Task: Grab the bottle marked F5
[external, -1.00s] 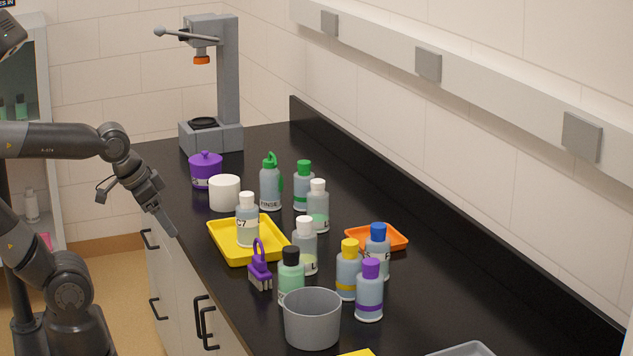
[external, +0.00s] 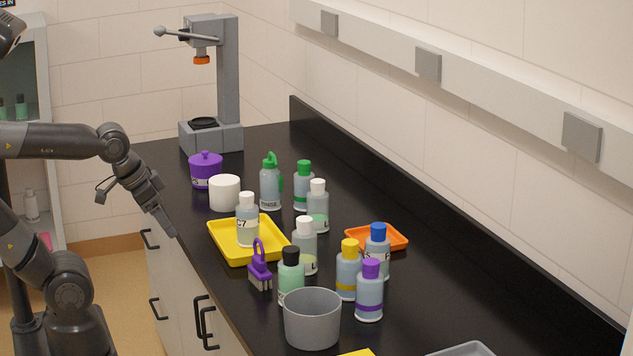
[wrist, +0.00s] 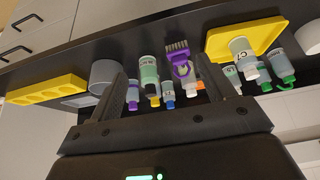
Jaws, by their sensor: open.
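The mark F5 cannot be read on any bottle. A blue-capped bottle (external: 377,262) by the orange tray has a partly hidden label with what may be an F. A white-capped bottle marked C7 (external: 247,228) stands in the yellow tray (external: 232,254); it also shows in the wrist view (wrist: 242,58). Other bottles have yellow (external: 347,279), purple (external: 369,300), black (external: 291,281), white (external: 305,255) and green (external: 303,193) caps. My gripper (external: 167,224) is open and empty, left of the counter's front edge and apart from all bottles. Its spread fingers show in the wrist view (wrist: 162,68).
A grey tub (external: 312,322) and a purple brush (external: 259,272) stand near the front edge. A white cup (external: 224,193), purple pot (external: 205,172) and grey press (external: 228,95) are further back. The orange tray (external: 398,240) is near the wall. The bottles stand close together.

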